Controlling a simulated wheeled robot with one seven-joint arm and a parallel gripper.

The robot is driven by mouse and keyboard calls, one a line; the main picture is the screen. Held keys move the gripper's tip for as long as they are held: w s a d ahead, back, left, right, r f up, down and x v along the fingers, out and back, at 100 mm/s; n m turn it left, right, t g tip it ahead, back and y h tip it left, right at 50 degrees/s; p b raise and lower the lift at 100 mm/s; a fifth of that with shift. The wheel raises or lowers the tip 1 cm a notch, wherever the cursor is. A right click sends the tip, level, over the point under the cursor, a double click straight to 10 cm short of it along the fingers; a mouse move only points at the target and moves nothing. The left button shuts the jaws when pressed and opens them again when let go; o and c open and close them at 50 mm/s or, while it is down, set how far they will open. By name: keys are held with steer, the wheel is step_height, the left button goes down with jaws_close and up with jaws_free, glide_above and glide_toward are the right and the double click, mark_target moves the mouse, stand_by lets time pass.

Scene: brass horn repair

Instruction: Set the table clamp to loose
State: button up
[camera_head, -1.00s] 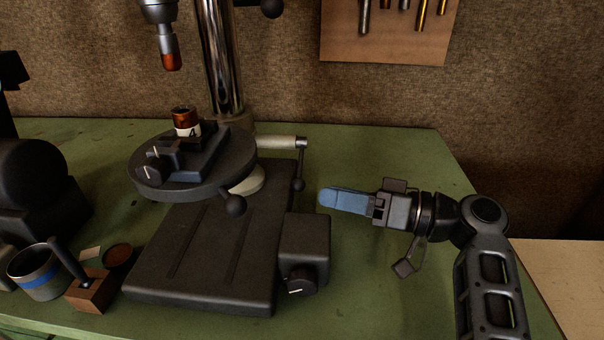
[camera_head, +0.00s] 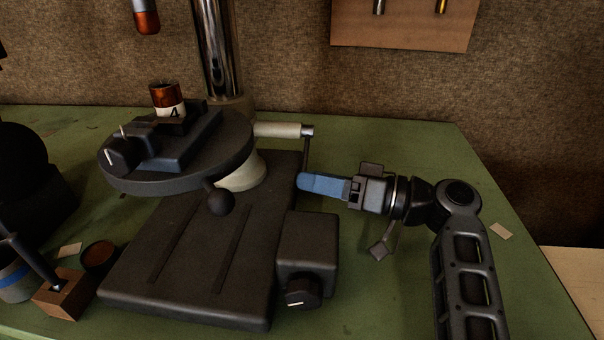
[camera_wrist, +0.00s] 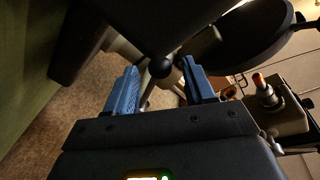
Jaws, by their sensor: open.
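A black ball-ended lever (camera_head: 220,200) juts from below the round drill-press table (camera_head: 110,178), at its front right; it looks like the table clamp, though no label shows. My gripper (camera_head: 303,182) has blue fingers, points left and is to the right of this ball, apart from it. In the wrist view, my gripper (camera_wrist: 160,68) is open and empty, its fingers spread left and right. A dark ball (camera_wrist: 160,67), probably this same knob, shows beyond them, in the gap. My fingers hide the lower end of the crank (camera_head: 306,150).
A pale shaft (camera_head: 278,130) carries the crank close by my fingertips. The heavy base (camera_head: 190,270) has a box with a dial (camera_head: 302,292) at its right. A labelled copper-coloured part (camera_head: 167,98) sits in the vise.

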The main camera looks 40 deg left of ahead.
steer(key=shift+x, duration=1.55)
jaws_close()
